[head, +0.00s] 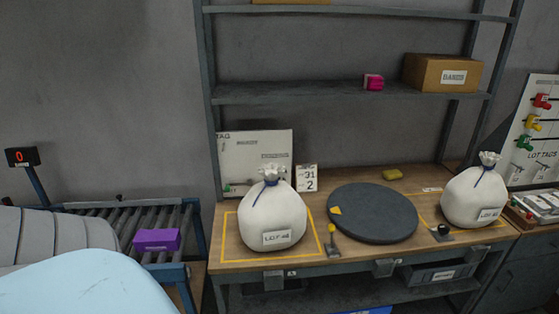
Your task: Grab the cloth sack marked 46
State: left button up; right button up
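Two white cloth sacks tied with blue cord stand upright on the wooden workbench (315,261). The left sack (272,212) stands inside a yellow outlined square; its tag starts with LOT and looks like 46, though the digits are blurred. The right sack (473,196) stands at the bench's right end, partly over another yellow outline; its LOT tag is too small to read surely. Neither gripper is in view, and nothing touches either sack.
A dark round turntable (373,213) lies between the sacks. A small yellow-topped lever (332,240) stands at the front, near the left sack. A roller conveyor (180,222) with a purple box (157,240) is at left. Shelves (345,91) overhang the bench's back.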

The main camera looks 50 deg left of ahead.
aim_at(273, 215)
jog(key=u, duration=1.65)
